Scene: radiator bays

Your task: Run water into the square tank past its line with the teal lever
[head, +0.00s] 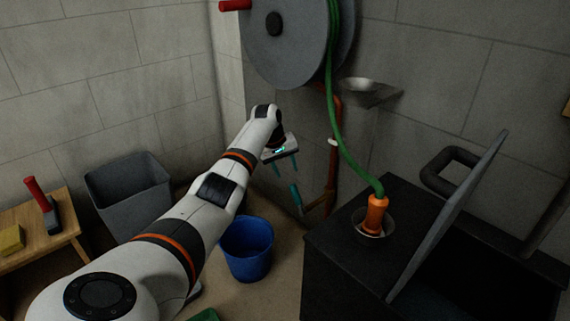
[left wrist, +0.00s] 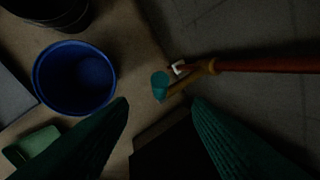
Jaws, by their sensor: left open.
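The teal lever (head: 296,195) sits at the low end of a copper-orange pipe (head: 331,180) by the wall. In the left wrist view the teal piece (left wrist: 160,84) lies beyond and between my fingertips, with a clear gap. My left gripper (head: 286,168) is open and empty, above the lever in the head view; its dark teal fingers also show in the left wrist view (left wrist: 158,108). A grey square bin (head: 128,200) stands at the left and a black box with a raised lid (head: 345,250) at the right. I cannot tell which is the square tank; no line shows.
A blue bucket (head: 247,250) stands on the floor below the gripper. A hose reel (head: 290,40) hangs on the wall; its green hose (head: 350,160) runs to an orange nozzle (head: 376,215) on the black box. A wooden bench (head: 65,215) is at the left.

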